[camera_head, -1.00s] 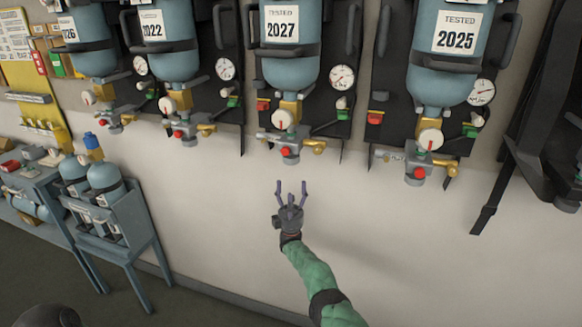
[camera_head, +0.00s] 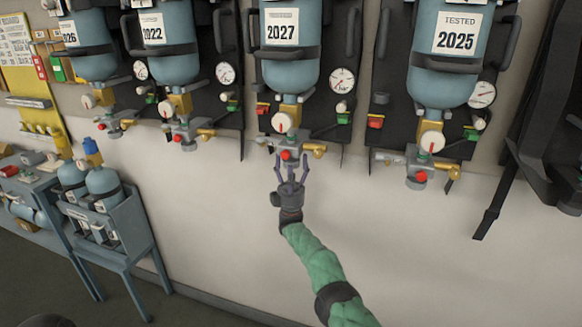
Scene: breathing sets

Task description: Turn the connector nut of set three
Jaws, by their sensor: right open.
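Several breathing sets hang on the wall, each a blue cylinder neck-down on a black backplate. The third from the left (camera_head: 291,68), tagged 2027, has a white knob with a red mark (camera_head: 284,122). Below that knob is a grey valve block with a red round part (camera_head: 287,155) and a brass fitting (camera_head: 317,151) at its right. I cannot tell which part is the connector nut. My right gripper (camera_head: 291,166) is open, fingers up, just below and overlapping the red part in the picture. I cannot tell whether they touch. My left gripper is out of view.
The set tagged 2025 (camera_head: 447,40) hangs to the right, with its own valve low down. A black strap (camera_head: 493,205) hangs at far right. A blue rack with cylinders (camera_head: 113,225) stands lower left. The wall below the sets is bare.

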